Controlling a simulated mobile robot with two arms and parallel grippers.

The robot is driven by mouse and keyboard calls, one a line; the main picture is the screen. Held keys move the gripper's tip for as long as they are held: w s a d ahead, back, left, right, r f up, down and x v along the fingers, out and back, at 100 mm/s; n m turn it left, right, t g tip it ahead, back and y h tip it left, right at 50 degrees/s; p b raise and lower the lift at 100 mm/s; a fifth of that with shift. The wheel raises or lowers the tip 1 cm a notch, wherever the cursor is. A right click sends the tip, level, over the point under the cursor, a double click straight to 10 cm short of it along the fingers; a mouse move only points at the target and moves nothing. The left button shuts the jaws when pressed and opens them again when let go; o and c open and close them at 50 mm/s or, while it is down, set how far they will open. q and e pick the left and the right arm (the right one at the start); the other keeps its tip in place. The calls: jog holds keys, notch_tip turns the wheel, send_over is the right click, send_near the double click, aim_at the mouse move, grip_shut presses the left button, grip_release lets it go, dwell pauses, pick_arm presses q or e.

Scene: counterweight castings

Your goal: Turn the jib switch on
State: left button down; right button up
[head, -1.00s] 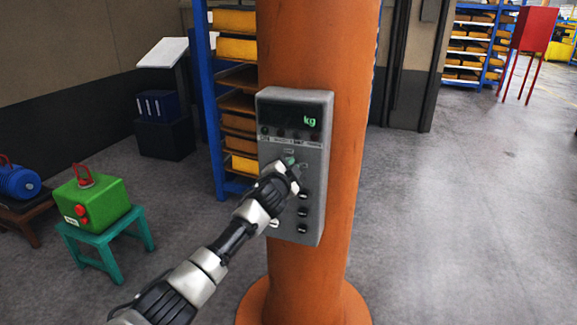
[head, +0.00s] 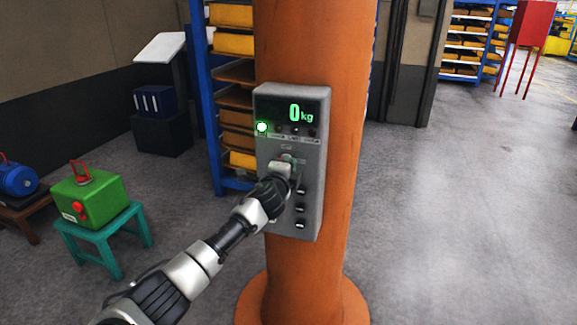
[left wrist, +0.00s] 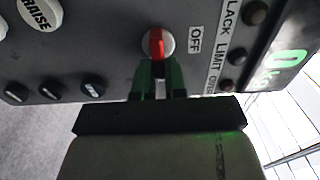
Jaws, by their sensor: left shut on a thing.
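The jib switch (left wrist: 157,43) is a round silver knob with a red bar, beside an OFF label (left wrist: 195,40) in the left wrist view. It sits on a grey control box (head: 312,200) fixed to an orange column. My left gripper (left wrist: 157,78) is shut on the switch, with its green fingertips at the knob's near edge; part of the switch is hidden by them. The box's display (head: 300,114) reads 0 kg in green, and a green lamp (head: 262,127) is lit. My right gripper is out of view.
Black knobs (head: 300,208) sit below the switch, and a white RAISE button (left wrist: 38,12) shows in the wrist view. The orange column (head: 305,45) stands close. A green box (head: 90,195) rests on a teal stool (head: 105,240) at left.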

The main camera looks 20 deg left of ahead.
pick_arm(q)
jog(key=shift+f, duration=0.1)
dwell(0.3)
jog(key=c, duration=1.2)
grip_release()
jog(key=s+b, duration=0.1)
jog(key=s, duration=0.9)
jog(key=shift+s+a+b, duration=0.2)
jog(key=shift+s+b, duration=0.2)
